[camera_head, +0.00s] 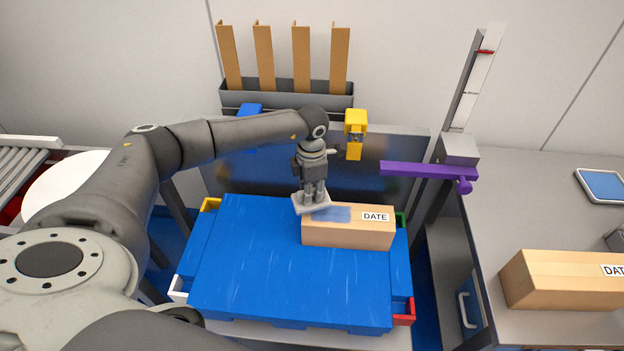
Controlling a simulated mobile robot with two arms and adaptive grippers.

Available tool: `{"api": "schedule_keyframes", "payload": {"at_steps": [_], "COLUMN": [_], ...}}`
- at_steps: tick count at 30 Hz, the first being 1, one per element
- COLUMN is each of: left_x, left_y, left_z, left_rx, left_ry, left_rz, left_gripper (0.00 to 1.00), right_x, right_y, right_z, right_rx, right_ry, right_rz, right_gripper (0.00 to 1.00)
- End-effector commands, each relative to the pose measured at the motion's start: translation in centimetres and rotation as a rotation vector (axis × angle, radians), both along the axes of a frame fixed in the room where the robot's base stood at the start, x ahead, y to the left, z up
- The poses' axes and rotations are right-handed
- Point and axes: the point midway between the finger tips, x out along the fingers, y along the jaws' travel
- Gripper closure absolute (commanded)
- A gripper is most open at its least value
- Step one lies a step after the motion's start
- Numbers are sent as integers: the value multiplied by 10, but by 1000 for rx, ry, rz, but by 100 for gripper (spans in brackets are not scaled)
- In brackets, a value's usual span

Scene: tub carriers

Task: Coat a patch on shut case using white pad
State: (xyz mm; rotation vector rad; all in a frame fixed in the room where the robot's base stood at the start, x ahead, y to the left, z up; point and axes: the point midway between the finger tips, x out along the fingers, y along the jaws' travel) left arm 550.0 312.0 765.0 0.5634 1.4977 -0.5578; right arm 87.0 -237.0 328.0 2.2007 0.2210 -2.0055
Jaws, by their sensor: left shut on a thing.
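The shut case (347,235) is a closed tan cardboard box with a white DATE label on top. It sits on the blue surface, toward its right side. A bluish patch (334,214) shows on its top, left of the label. My left gripper (314,192) points down and is shut on the white pad (311,204). The pad is at the left end of the case's top, beside the patch. Whether it touches the case is hard to tell. My right gripper is not in view.
A second tan box (565,280) stands on the grey bench (490,235) at right. A purple bar (428,171) juts leftward from a post above the blue surface (270,275). A yellow fixture (355,135) and a grey holder (285,100) with upright cardboard pieces are behind.

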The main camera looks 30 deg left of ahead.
Motion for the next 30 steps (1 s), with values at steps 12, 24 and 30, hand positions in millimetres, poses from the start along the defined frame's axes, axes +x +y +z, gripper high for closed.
{"api": "schedule_keyframes", "payload": {"at_steps": [12,24,30], "left_x": [4,4,4], "left_y": [10,10,9], "left_z": [36,36,36], "left_rx": [1,1,0], "left_ry": [0,-1,0], "left_rz": [8,8,3], "left_gripper": [100,100,100], "right_x": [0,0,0], "right_y": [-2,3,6], "right_z": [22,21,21], "right_rx": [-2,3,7], "right_ry": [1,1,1], "right_rz": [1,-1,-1], "right_gripper": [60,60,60]}}
